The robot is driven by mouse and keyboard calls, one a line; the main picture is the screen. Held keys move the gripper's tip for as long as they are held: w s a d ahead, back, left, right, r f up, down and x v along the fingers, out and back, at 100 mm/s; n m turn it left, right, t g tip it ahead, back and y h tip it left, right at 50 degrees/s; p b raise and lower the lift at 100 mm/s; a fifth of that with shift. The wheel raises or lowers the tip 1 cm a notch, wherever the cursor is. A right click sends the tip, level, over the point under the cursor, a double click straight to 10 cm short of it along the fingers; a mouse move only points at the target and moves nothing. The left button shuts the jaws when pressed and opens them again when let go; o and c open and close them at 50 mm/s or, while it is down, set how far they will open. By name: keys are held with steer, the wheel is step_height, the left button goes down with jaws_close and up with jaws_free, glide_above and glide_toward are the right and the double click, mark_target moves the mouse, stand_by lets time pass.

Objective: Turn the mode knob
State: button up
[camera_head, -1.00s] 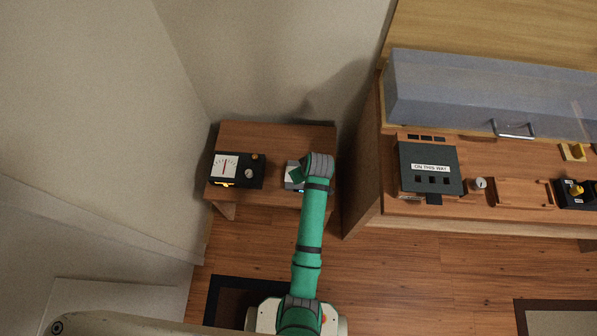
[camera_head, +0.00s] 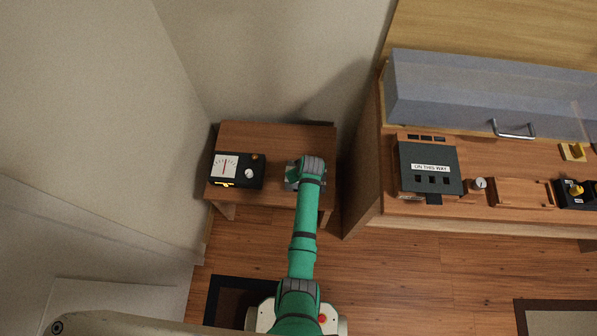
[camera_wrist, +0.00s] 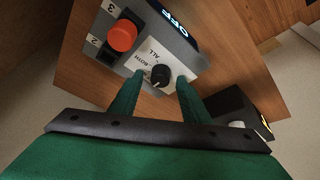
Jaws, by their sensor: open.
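The mode knob (camera_wrist: 160,75) is a small black round knob with a white pointer mark on a light plate labelled ALL and BOTH, on a grey control box (camera_wrist: 186,45). In the head view the box (camera_head: 290,183) is mostly hidden behind my arm. My gripper (camera_wrist: 157,84) is open, its two green fingers pointing at the box. In the wrist view the fingertips lie on either side of the knob; I cannot tell whether they touch it or how far above it they are.
The box also bears a red button (camera_wrist: 122,35) and a lit OFF display (camera_wrist: 175,12). A black meter box (camera_head: 237,183) stands left on the same small wooden table (camera_head: 270,135). A wooden desk with a dark panel (camera_head: 420,156) stands to the right.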

steer(key=c, duration=1)
steer(key=shift+c, duration=0.2)
steer(key=shift+m, duration=0.4)
steer(key=shift+s+a+m+h, duration=0.15)
steer(key=shift+m+h, duration=0.35)
steer(key=shift+m, duration=0.6)
steer(key=m+h, duration=0.1)
steer(key=m, duration=0.3)
steer(key=shift+a+t+h, duration=0.15)
steer(key=shift+t+h, duration=0.15)
steer(key=shift+h, duration=0.1)
steer(key=m+h, duration=0.1)
steer(key=m, duration=0.3)
steer(key=shift+w+a+m+h, duration=0.1)
steer(key=shift+w+m+h, duration=0.1)
steer(key=shift+m+h, duration=0.2)
steer(key=shift+m+g+h, duration=0.6)
steer(key=shift+m+g, duration=0.2)
steer(key=shift+m, duration=1.2)
